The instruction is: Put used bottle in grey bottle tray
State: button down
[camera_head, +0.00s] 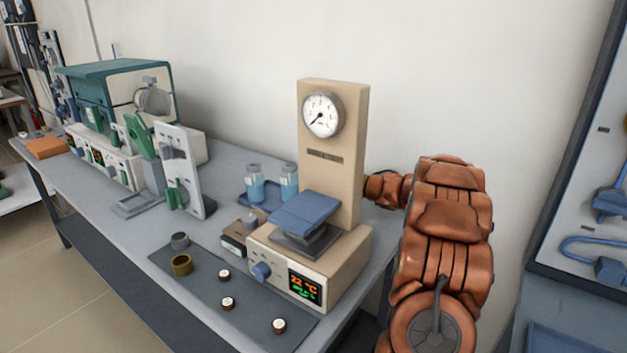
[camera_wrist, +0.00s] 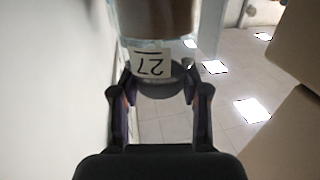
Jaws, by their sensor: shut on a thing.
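A clear glass bottle (camera_wrist: 157,22) with brown contents and a white label marked 27 shows at the top of the wrist view. My gripper (camera_wrist: 158,84) is shut on it, one finger on each side of the bottle's dark end. In the head view my arm reaches behind the beige gauge instrument, which hides the gripper and the held bottle. Two bottles with blue contents (camera_head: 255,184) stand in a blue tray (camera_head: 272,203) behind the instrument's left side. I cannot make out a grey bottle tray for certain.
The tall beige gauge instrument (camera_head: 349,160) stands between the camera and my gripper. A grey mat (camera_head: 205,304) at the bench front carries several small caps and rings. A teal furnace (camera_head: 90,79) stands at the far left. A white wall is close behind the bench.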

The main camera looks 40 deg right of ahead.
jog(key=shift+f, duration=0.25)
jog(key=c, duration=0.6)
grip_release()
jog(key=shift+s+r, duration=0.1)
jog(key=shift+r, duration=0.1)
jog(key=p+v, duration=0.1)
jog(key=v, duration=1.1)
jog(key=shift+f, duration=0.1)
